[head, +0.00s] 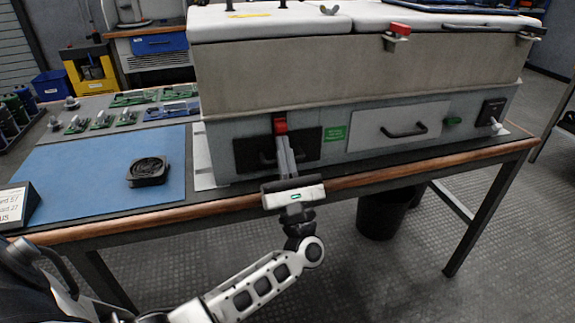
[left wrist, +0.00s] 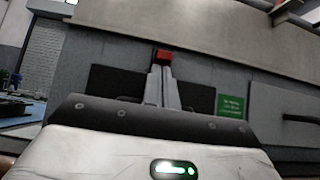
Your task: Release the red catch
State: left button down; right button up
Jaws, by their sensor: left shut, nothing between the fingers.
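A red block-shaped catch (head: 280,125) sits at the top of a dark panel (head: 308,147) on the grey front of the cabinet. It also shows in the left wrist view (left wrist: 162,57). My left gripper (head: 283,148) is shut and empty. Its fingers point at the panel, with their tips just below the red catch and partly covering the panel. Whether the tips touch the catch, I cannot tell. A second red catch (head: 400,29) sits higher up, at the lid's front edge toward the right. My right gripper is not in view.
A white drawer front (head: 397,126) with a dark handle is right of the panel, beside a green label (head: 335,134). A blue mat (head: 95,168) with a black fan-like part (head: 148,171) lies left of the cabinet. The wooden table edge (head: 232,203) runs below.

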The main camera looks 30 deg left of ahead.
aim_at(281, 129)
pick_arm(q)
jog(key=shift+w+a+r, duration=0.1)
jog(key=shift+a+r, duration=0.05)
notch_tip(281, 129, up, 2)
jog(key=shift+r, duration=0.25)
dwell(0.3)
jog(key=shift+r, duration=0.1)
